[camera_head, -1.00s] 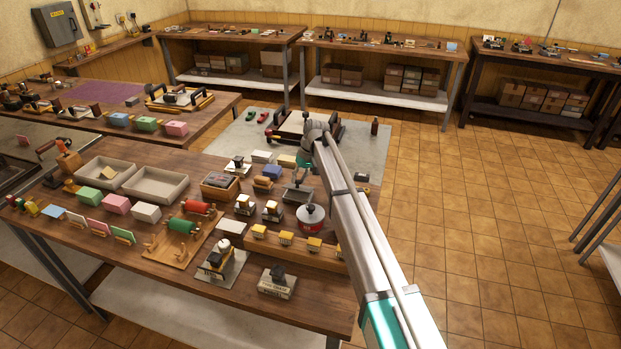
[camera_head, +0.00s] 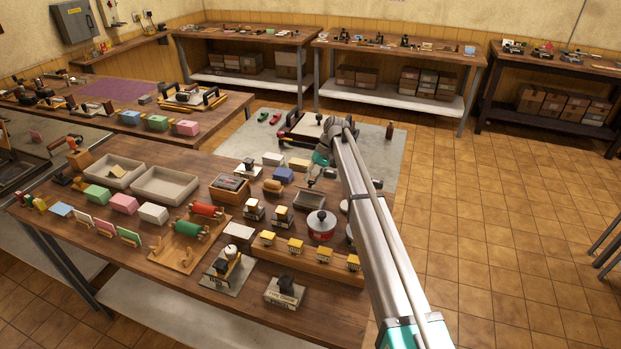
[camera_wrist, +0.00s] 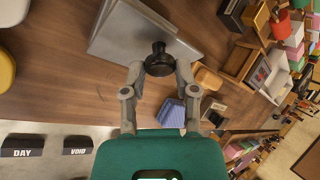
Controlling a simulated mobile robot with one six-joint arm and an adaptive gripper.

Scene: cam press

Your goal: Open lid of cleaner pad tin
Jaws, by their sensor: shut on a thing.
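The grey metal tin (camera_head: 308,199), which I take to be the cleaner pad tin, is on the near table, left of my arm. In the wrist view its grey metal surface (camera_wrist: 135,38) is close beneath my gripper, with a round black knob (camera_wrist: 158,62) in front of it. My gripper (camera_wrist: 159,70) is shut on the knob, one finger on each side. I cannot tell how far the lid is raised.
A wooden box (camera_head: 230,188) stands farther left. The floor right of the table is clear.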

